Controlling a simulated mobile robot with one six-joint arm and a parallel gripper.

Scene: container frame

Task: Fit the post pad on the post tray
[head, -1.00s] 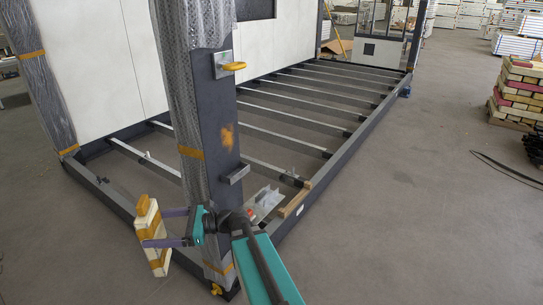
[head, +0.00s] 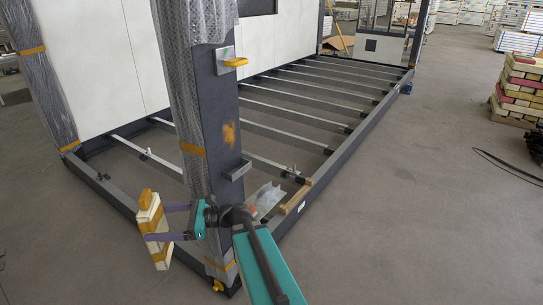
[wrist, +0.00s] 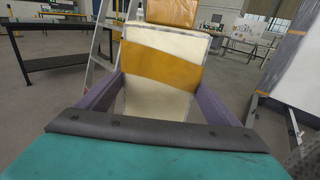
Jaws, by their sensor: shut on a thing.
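The post pad (head: 150,212) is a cream block with orange bands, left of the dark steel post (head: 222,110). My gripper (head: 158,225) is shut on it, with purple fingers on either side. The pad also shows in the wrist view (wrist: 160,62), upright between the fingers and filling the middle. The tray does not show in the wrist view.
A bracket with a yellow piece (head: 235,62) sits higher on the post. Floor beams (head: 290,128) and a long frame rail (head: 350,145) lie behind. A wooden strip (head: 297,198) rests on the rail. In the wrist view, a ladder (wrist: 98,50) and dark bench (wrist: 55,47) stand behind the pad.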

